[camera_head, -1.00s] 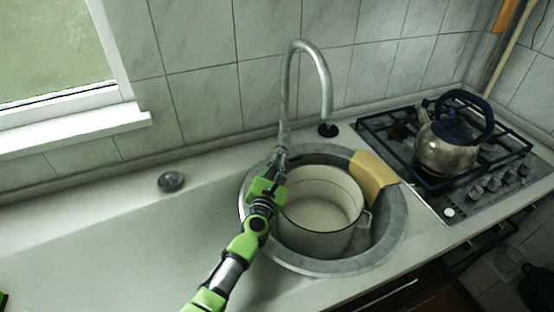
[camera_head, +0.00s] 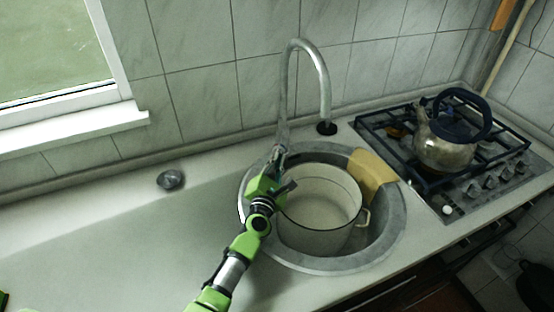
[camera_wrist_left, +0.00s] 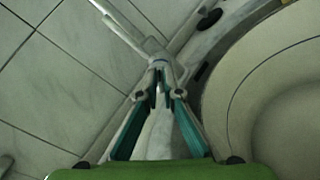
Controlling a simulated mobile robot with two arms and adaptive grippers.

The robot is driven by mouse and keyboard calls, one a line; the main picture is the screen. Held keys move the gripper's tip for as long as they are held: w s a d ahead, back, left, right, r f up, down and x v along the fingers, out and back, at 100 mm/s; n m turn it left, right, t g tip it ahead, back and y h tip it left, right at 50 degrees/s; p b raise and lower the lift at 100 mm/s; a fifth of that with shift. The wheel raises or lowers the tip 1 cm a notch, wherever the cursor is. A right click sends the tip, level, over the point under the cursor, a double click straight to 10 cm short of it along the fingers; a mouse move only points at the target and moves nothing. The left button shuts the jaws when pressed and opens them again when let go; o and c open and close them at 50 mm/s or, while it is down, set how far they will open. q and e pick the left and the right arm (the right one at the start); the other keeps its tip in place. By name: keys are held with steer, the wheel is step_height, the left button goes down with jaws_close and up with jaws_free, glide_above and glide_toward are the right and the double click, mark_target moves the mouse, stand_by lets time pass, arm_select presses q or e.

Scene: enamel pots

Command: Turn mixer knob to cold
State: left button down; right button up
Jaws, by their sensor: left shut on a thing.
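The grey mixer tap (camera_head: 285,100) stands behind the round sink, its tall curved spout reaching over to the right. My left gripper (camera_head: 277,164) is low at the tap's base, beside the left rim of the pot. In the left wrist view its two teal fingers (camera_wrist_left: 158,85) close in around a pale, narrow part of the tap. The tap body (camera_wrist_left: 155,58) shows just beyond the fingertips. The gripper is shut on what appears to be the mixer knob, mostly hidden by the fingers. No cold mark is visible. My right gripper is not in view.
A pale enamel pot (camera_head: 318,238) stands in the sink (camera_head: 392,235), close to my left gripper. A yellow cloth (camera_head: 370,172) lies over the sink's right rim. A kettle (camera_head: 445,150) stands on the hob at right. The counter (camera_head: 120,235) at left is mostly clear.

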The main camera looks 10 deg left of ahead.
arm_select(q)
steer(key=c, duration=2.2)
jaws_free()
steer(key=s, duration=1.2)
